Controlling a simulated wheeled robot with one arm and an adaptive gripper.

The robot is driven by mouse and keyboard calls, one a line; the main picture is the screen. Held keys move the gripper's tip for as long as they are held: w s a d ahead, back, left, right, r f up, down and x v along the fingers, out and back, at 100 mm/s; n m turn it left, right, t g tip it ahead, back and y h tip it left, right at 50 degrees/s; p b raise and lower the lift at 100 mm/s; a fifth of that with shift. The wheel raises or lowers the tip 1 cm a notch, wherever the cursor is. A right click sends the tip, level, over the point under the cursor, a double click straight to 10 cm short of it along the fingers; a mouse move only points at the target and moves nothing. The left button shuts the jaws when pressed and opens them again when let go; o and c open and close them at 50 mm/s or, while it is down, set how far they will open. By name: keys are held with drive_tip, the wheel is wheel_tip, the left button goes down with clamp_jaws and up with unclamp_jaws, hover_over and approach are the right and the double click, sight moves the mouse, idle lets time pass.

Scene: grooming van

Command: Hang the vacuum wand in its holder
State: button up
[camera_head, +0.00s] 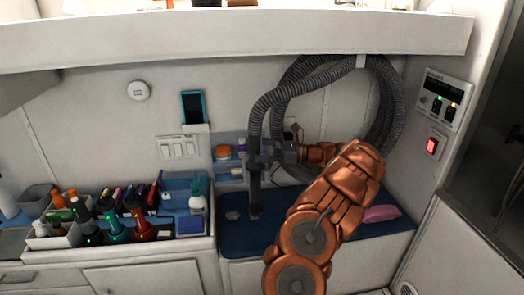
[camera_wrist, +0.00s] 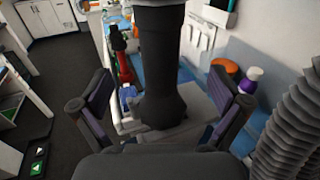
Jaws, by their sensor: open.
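The dark vacuum wand (camera_head: 254,190) stands upright in front of the back wall, over the blue mat (camera_head: 290,228). A dark bracket-like part (camera_head: 254,161) shows at its upper half; I cannot tell whether this is the holder or whether the wand sits in it. A ribbed grey hose (camera_head: 262,108) runs up from the wand to a coil on the wall. My gripper (camera_head: 272,153) is beside the wand from the right. In the wrist view, the wand (camera_wrist: 162,65) stands between my open fingers (camera_wrist: 160,100), with gaps on both sides.
The coiled hose hangs close behind my arm and also shows in the wrist view (camera_wrist: 290,130). Grooming tools and bottles crowd the counter at left, including a white pump bottle (camera_head: 197,190). A pink item (camera_head: 381,213) lies on the mat at right. An orange-lidded jar (camera_head: 223,152) stands on a shelf.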

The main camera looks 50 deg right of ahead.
drive_tip(key=shift+d, duration=0.1)
idle(0.5)
drive_tip(key=p+v, duration=0.1)
drive_tip(key=v, duration=0.9)
idle(1.6)
drive_tip(key=shift+s, duration=0.1)
idle(0.4)
